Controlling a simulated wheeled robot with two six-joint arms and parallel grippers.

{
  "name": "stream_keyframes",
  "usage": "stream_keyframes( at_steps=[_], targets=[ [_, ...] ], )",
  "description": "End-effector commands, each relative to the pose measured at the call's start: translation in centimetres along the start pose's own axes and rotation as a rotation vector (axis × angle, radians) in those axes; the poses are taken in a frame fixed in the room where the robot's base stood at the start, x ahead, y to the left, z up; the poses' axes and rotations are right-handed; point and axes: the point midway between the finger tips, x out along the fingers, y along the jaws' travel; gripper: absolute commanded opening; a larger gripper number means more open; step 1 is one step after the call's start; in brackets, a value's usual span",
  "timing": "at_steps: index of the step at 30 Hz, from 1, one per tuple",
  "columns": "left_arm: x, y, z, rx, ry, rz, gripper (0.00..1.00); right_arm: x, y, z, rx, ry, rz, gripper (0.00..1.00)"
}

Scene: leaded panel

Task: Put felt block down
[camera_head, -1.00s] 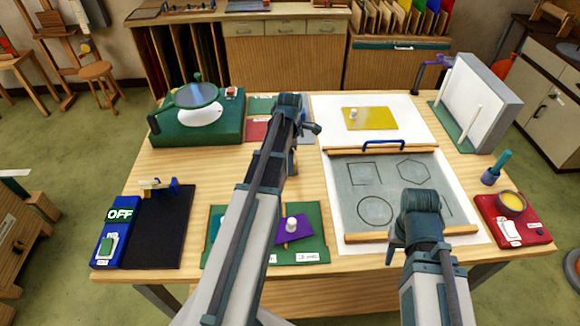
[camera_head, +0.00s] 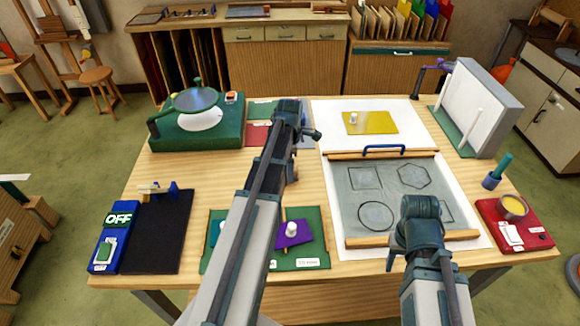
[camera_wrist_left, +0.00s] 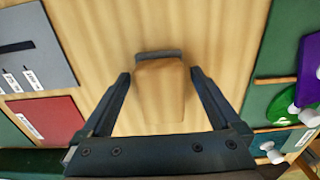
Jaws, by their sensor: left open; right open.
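The felt block (camera_wrist_left: 158,92) is a light wooden block with a dark grey strip along its far end. In the left wrist view it sits on the bare wooden tabletop. My left gripper (camera_wrist_left: 160,73) is open, with one finger on each side of the block and a visible gap on both sides.
A green tray (camera_head: 314,245) with purple and teal glass pieces is at the front. A red pad (camera_head: 257,135) and grey pad lie beyond the left gripper. The panel board (camera_head: 347,215) is to the right, and a black mat (camera_head: 160,235) to the left. Bare wood lies left of centre.

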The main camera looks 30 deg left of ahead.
Motion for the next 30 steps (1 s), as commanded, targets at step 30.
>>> stream_keyframes(
  at_steps=[30],
  targets=[
    [-12.1, 0.0, 0.0, 0.000, 0.000, 0.000, 0.97, -12.0, 1.1, 0.7, 0.002, 0.000, -0.001, 0.47]
  ],
)
